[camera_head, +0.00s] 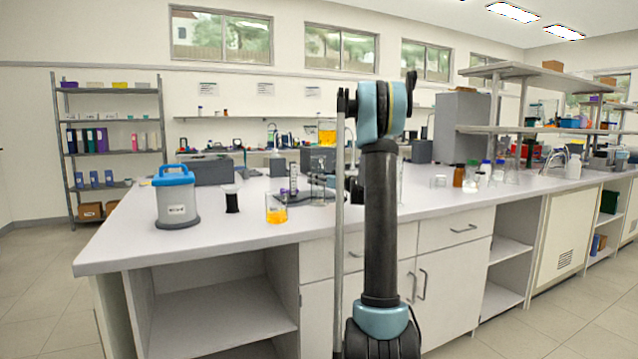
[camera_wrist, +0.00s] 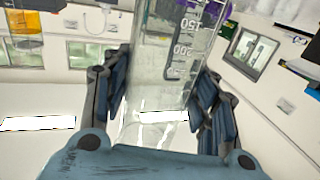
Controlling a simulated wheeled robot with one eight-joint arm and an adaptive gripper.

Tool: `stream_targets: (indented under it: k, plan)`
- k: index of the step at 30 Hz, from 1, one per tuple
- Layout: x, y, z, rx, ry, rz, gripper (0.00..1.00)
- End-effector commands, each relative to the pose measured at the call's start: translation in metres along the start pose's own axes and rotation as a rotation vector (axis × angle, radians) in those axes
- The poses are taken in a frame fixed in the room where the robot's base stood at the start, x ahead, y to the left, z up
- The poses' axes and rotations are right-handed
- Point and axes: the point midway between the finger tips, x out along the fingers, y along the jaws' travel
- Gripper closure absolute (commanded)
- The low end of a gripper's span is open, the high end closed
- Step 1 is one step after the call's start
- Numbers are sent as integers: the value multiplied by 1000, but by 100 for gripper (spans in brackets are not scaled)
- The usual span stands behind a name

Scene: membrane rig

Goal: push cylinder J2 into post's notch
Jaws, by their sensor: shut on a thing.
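In the wrist view, my gripper (camera_wrist: 160,98) is shut on a clear graduated cylinder (camera_wrist: 178,48) with white marks, its fingers on either side of the glass. No J2 label can be read on it. In the head view my arm hides most of the gripper and what it holds. Left of the arm, a small clear upright cylinder with scale marks (camera_head: 293,177) stands by a dark base (camera_head: 289,198) on the bench. Thin posts (camera_head: 319,188) stand just right of it. I cannot make out a notch.
On the bench (camera_head: 140,240) stand a blue-lidded grey container (camera_head: 177,200), a black spool-like item (camera_head: 232,202) and a beaker of orange liquid (camera_head: 277,210). Bottles (camera_head: 459,176) and glassware stand to the right. The bench's front left is clear.

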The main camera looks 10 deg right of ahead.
Motion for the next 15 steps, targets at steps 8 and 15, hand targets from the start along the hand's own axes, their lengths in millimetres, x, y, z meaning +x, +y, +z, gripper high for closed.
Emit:
stream_targets:
  k: [8,15]
  plan:
    - [13,4,0,0,0,0,80]
    - [24,8,0,0,0,0,80]
